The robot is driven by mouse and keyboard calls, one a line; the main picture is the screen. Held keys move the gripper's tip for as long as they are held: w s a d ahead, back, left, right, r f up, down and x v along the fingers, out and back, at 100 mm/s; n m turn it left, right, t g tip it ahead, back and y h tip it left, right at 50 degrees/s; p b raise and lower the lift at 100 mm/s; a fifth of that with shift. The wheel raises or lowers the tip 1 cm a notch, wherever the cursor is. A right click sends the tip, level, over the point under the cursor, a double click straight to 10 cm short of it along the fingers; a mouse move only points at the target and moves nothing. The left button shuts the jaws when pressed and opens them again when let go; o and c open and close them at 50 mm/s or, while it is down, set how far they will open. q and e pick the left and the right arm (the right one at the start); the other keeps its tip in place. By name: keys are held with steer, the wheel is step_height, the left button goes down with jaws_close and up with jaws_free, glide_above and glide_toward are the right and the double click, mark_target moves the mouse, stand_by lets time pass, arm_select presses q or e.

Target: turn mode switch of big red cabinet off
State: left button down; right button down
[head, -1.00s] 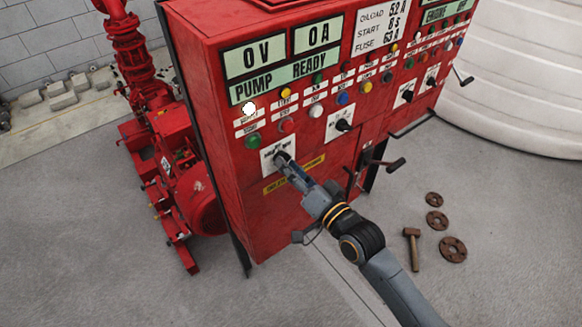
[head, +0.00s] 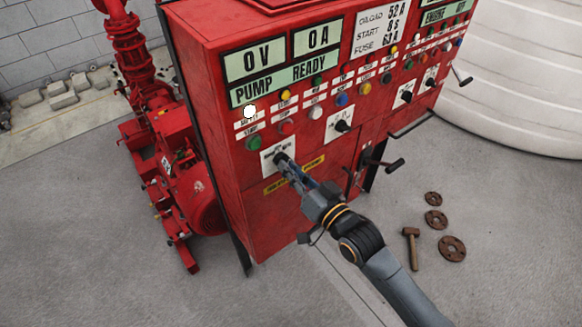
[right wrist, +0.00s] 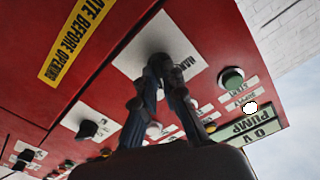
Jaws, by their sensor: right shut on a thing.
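The big red cabinet (head: 285,225) stands upright in the head view, with a panel of lights, buttons and switches on its front. The mode switch (head: 281,158) is a dark knob on a white plate, low at the left of the panel. My right gripper (head: 285,165) reaches it from the front and is shut on it. In the right wrist view the two fingers (right wrist: 166,72) close around the dark knob (right wrist: 158,60), and they hide part of it. The knob's exact pointing direction cannot be told. My left gripper is not in view.
A second black switch (head: 343,125) sits to the right, with a dark handle (head: 393,165) below it. A yellow label lies under the gripper. A red pump (head: 185,170) stands at left; a hammer (head: 411,248) and rusty flanges (head: 452,248) lie on the floor.

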steer(key=n, duration=0.4)
steer(key=shift+n+p, duration=0.4)
stand_by(0.4)
steer(key=c, duration=1.4)
jaws_free()
steer(key=shift+c, duration=0.2)
steer(key=v, duration=1.2)
